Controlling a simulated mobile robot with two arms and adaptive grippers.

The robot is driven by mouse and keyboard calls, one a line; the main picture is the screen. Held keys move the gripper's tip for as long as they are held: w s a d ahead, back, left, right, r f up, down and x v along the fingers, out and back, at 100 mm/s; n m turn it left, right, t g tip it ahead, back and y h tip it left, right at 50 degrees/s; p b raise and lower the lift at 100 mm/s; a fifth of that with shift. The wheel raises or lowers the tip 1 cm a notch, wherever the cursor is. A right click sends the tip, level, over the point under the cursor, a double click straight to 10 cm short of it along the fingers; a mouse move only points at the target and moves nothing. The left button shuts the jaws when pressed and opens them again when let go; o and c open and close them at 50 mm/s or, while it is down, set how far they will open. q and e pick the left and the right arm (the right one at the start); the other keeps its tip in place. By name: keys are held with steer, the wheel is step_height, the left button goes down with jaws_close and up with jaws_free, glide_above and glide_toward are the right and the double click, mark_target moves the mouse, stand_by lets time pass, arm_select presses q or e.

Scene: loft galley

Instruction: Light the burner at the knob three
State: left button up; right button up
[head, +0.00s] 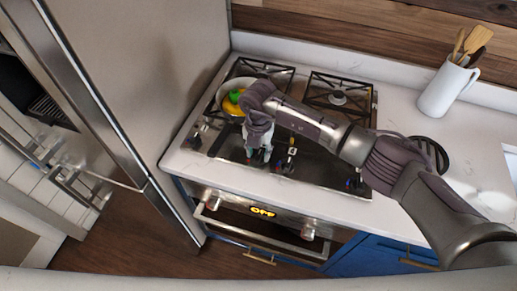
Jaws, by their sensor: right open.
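The gas cooktop (318,167) is black and set in a white counter, with small knobs along its front part. One knob (196,141) is at the left, another (289,154) stands right of my gripper, and another (354,184) is at the front right. No numbers are legible, so I cannot tell which is knob three. My right gripper (257,156) is open and points down over the knob row near the middle. It hides part of the row, and I cannot tell whether it touches a knob. No flame shows on the visible burners. My left gripper is not in view.
A pan (229,99) with yellow and green contents sits on the left burners. A back right burner (338,98) is bare. A white utensil jug (446,88) stands at the right. A tall steel fridge (165,75) borders the left.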

steer(key=shift+f, duration=0.3)
jaws_close()
